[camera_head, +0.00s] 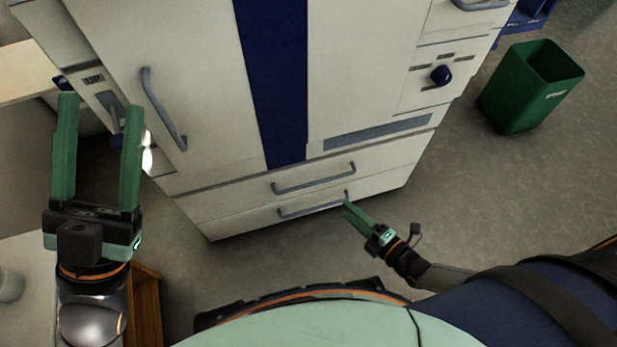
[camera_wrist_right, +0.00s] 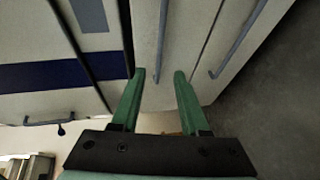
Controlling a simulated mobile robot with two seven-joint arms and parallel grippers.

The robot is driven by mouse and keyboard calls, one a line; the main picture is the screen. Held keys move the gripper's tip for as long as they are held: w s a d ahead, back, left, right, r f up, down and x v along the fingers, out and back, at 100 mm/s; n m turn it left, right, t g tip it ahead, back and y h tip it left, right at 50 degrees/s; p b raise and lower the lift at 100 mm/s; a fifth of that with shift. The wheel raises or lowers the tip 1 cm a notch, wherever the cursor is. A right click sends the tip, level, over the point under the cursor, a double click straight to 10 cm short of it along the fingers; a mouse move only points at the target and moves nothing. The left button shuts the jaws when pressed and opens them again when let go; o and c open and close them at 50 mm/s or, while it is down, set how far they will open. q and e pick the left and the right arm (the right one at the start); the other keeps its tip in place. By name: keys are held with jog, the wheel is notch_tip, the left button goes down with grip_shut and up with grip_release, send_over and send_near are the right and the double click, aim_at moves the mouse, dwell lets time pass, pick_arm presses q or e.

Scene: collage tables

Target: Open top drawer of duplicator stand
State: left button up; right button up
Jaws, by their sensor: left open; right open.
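The duplicator stand is the base of the white machine, with two drawers one above the other. The top drawer (camera_head: 268,185) is shut, with a grey bar handle (camera_head: 315,180). The lower drawer (camera_head: 240,222) is also shut, with a similar handle (camera_head: 300,208). My right gripper (camera_head: 348,207) is open and empty in front of the drawers' right part. In the right wrist view, the top drawer's handle (camera_wrist_right: 162,40) lines up between the open fingers (camera_wrist_right: 160,76); contact cannot be told. My left gripper (camera_head: 97,100) is open and empty, left of the machine.
The machine's door (camera_head: 205,90), with its own handle (camera_head: 160,110), and a blue stripe (camera_head: 273,80) are above the drawers. A green bin (camera_head: 510,108) stands on the floor at right. A pale table (camera_head: 25,260) is at lower left.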

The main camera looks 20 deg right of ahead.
pick_arm(q)
notch_tip(320, 180, down, 6)
jog(key=b, duration=0.5)
jog(key=shift+d+m, duration=0.3)
jog(key=shift+d, duration=0.15)
pick_arm(e)
jog(key=x, duration=1.2)
jog(key=shift+w+a, duration=0.1)
jog(key=shift+c, duration=0.2)
grip_shut()
